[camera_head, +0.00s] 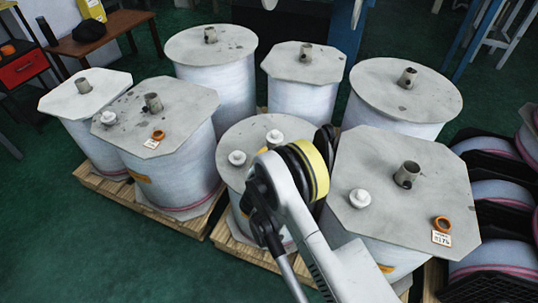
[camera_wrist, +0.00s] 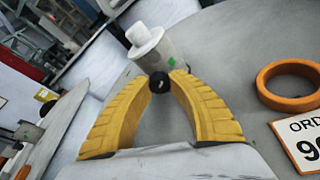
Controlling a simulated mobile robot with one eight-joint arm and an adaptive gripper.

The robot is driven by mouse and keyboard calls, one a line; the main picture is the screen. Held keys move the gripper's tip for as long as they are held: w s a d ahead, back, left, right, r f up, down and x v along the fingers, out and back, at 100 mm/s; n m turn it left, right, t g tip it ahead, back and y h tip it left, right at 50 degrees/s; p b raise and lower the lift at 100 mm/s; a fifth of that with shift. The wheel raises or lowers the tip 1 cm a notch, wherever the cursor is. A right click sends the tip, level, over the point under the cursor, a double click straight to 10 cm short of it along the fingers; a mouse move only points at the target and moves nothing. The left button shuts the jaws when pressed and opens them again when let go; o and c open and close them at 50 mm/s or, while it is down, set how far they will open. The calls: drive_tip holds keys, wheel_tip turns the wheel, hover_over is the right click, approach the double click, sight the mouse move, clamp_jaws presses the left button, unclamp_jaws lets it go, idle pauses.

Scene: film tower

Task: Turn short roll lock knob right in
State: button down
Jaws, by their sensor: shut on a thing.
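In the wrist view, the yellow ribbed fingers of my gripper (camera_wrist: 160,86) close in on a small black round knob (camera_wrist: 159,79). Their tips are on either side of it. The knob is at the side of a short grey core tube (camera_wrist: 165,55) with green marks. A white stepped cap (camera_wrist: 143,42) stands at the top of this tube. The tube rises from the grey top of the short roll (camera_wrist: 232,65). In the head view, this looks like the front middle roll (camera_head: 232,140), partly behind my arm. The fingertips and black knob cannot be made out there.
An orange ring (camera_wrist: 290,85) and an order tag (camera_wrist: 303,142) lie on the same top, right of my gripper. Larger rolls stand close by, at right (camera_head: 390,165) and left (camera_head: 180,110). Open green floor (camera_head: 100,230) lies at front left.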

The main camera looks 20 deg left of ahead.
idle(0.4)
drive_tip(key=c, duration=1.5)
unclamp_jaws()
drive_tip(key=shift+a, duration=0.1)
drive_tip(key=shift+r, duration=0.1)
wheel_tip(320, 180, up, 10)
drive_tip(key=shift+f, duration=0.1)
